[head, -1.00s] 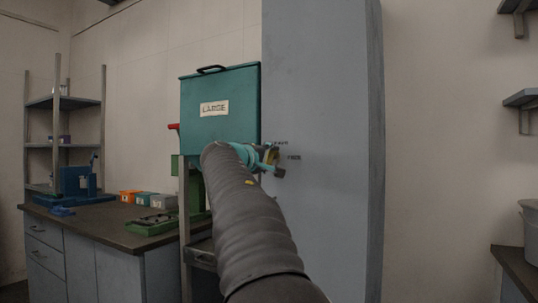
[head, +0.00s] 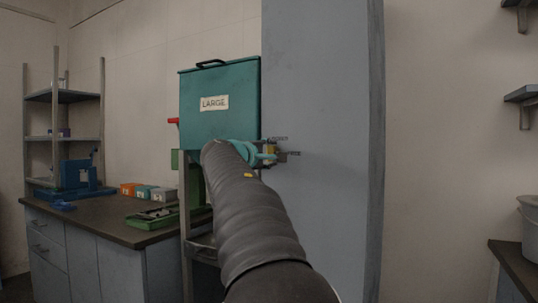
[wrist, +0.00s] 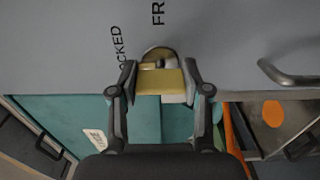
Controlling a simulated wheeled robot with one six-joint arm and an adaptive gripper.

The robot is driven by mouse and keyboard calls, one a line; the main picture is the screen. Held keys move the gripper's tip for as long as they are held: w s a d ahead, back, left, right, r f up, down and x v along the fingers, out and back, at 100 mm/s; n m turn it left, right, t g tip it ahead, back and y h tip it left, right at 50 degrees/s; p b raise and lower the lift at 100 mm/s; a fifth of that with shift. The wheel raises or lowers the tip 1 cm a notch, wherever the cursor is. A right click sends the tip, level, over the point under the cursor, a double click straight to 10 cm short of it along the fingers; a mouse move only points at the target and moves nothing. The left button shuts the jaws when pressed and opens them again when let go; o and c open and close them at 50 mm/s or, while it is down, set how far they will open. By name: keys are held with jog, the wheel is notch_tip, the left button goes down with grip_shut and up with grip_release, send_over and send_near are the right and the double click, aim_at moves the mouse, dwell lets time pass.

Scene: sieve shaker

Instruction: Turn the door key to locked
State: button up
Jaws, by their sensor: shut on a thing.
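The door key (wrist: 160,80) is a brass-yellow piece at a round lock on the grey-blue cabinet door (head: 315,190). In the wrist view my gripper (wrist: 160,84) is shut on the key, with a dark finger on either side of it. In the head view my gripper (head: 272,152) is at the cabinet's left edge, and my arm hides part of it. Lettering ending in "OCKED" and lettering starting "FR" are on the door by the lock in the wrist view. The key's exact angle against these marks is hard to tell.
A teal box labelled LARGE (head: 215,104) stands left of the cabinet. A dark workbench (head: 110,225) at left carries small boxes, a green tray (head: 153,217) and a blue device. A door handle (wrist: 290,74) shows right of the lock in the wrist view.

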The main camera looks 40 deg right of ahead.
jog(key=o, duration=1.2)
jog(key=shift+c, duration=0.2)
jog(key=v, duration=1.2)
